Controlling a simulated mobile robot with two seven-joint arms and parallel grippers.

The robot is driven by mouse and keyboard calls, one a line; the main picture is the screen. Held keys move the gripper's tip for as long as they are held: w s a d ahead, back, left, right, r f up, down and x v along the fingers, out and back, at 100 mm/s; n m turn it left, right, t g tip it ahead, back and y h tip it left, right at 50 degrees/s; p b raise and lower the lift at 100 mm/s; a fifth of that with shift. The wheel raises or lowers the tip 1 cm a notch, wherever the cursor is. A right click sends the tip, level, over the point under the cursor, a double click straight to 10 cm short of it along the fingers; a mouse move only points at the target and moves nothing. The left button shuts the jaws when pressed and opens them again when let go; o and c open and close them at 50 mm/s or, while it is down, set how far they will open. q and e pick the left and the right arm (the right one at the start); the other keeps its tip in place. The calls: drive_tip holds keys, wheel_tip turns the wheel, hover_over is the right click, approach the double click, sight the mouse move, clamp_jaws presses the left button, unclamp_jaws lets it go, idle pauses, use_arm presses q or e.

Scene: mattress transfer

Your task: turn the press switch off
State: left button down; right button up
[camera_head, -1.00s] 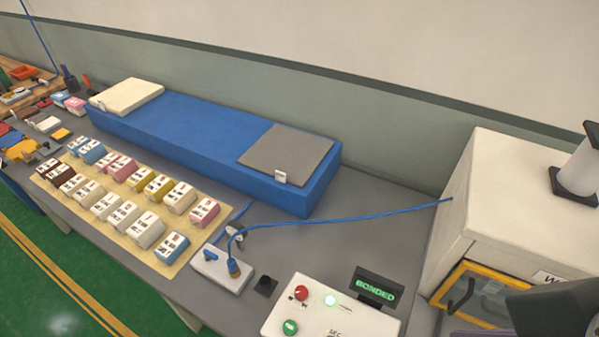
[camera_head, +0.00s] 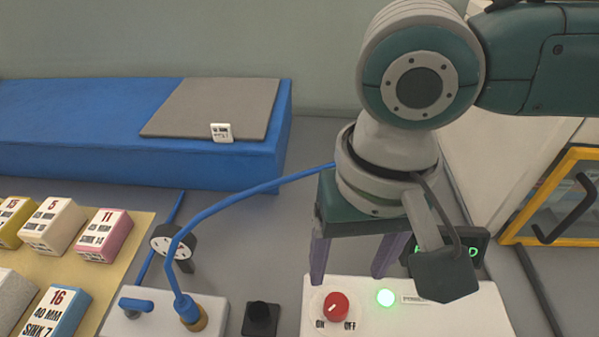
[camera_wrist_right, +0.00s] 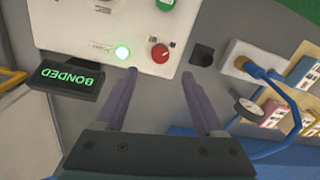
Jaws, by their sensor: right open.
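The red rotary switch (camera_head: 336,306) sits on the white control box (camera_head: 440,312), between the words ON and OFF. Its pale mark appears to point toward the ON side. It also shows in the right wrist view (camera_wrist_right: 160,53). A green lamp (camera_head: 385,298) beside it is lit. My right gripper (camera_head: 354,266) is open and empty, fingers pointing down above the box's rear edge. In the right wrist view, its fingertips (camera_wrist_right: 160,78) are apart, with the switch just beyond the gap, untouched. My left gripper is out of view.
A lit display (camera_wrist_right: 69,78) reading BONDED stands behind the box, partly hidden by my arm in the head view. A blue cable (camera_head: 255,188) arches from a white connector block (camera_head: 205,315). A small black block (camera_head: 261,318) stands left of the box. A yellow-framed door (camera_head: 535,190) is at right.

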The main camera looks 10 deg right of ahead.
sight(338, 303)
drive_tip(key=f, duration=0.4)
drive_tip(key=f+b, duration=0.1)
drive_tip(key=f, duration=0.3)
drive_tip(key=shift+s+a+f+b, duration=0.1)
drive_tip(key=shift+a+f+b, duration=0.1)
drive_tip(key=shift+f+b, duration=0.15)
clamp_jaws()
